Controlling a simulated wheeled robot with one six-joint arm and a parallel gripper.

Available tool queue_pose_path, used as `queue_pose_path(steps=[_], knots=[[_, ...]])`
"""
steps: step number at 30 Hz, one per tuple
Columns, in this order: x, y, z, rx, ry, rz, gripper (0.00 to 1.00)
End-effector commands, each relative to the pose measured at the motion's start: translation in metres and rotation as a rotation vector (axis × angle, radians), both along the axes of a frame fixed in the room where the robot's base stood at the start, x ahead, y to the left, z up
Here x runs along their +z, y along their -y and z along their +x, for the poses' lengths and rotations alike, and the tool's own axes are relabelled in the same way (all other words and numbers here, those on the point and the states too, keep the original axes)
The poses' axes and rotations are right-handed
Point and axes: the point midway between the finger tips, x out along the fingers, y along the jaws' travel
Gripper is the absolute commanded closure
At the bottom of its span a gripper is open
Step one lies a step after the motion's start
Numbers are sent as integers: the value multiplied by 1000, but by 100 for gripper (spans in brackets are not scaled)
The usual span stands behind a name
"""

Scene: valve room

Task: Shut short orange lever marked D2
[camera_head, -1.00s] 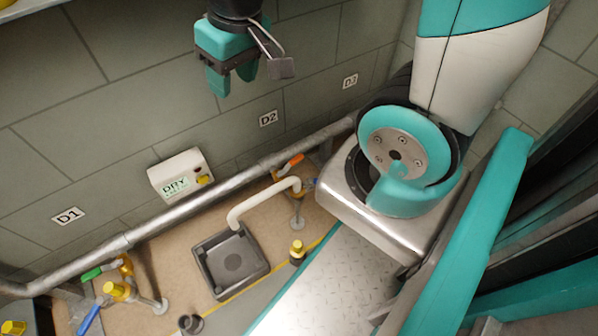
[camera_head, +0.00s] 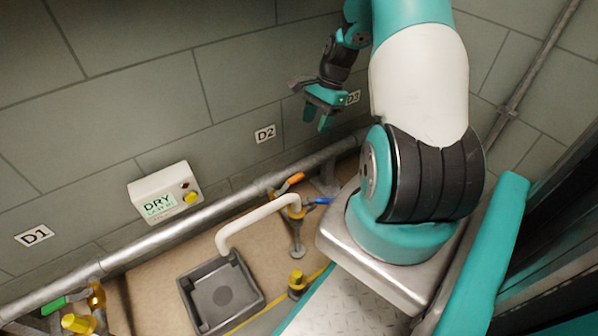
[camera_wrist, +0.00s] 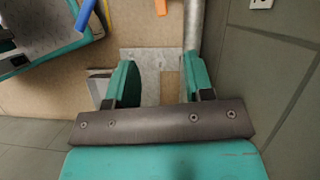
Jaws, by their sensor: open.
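The short orange lever (camera_head: 289,183) sits on a brass valve at the silver pipe, below and right of the D2 label (camera_head: 265,134). Its end also shows at the top edge of the wrist view (camera_wrist: 161,6). My gripper (camera_head: 318,114) is open and empty, above and right of the orange lever in the head view, near the D3 label (camera_head: 353,97). In the wrist view, the two teal fingers (camera_wrist: 158,80) stand apart, with only floor and a grey plate seen between them.
A blue lever (camera_head: 318,200) is right beside the orange one. A cream spout (camera_head: 250,223) curves over a grey basin (camera_head: 190,290). A silver pipe (camera_head: 160,239) runs along the wall under a DRY box (camera_head: 150,190). A green lever (camera_head: 54,306) is at lower left.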

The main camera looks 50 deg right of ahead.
Motion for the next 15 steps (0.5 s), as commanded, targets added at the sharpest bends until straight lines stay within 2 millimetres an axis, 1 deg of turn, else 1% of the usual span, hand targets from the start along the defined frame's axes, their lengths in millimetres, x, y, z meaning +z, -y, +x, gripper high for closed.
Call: queue_pose_path(steps=[1,5,15], knots=[[-11,-4,1,4,-1,0,52],[-37,-15,2,7,-1,-1,52],[-110,-45,6,8,-2,-4,52]])
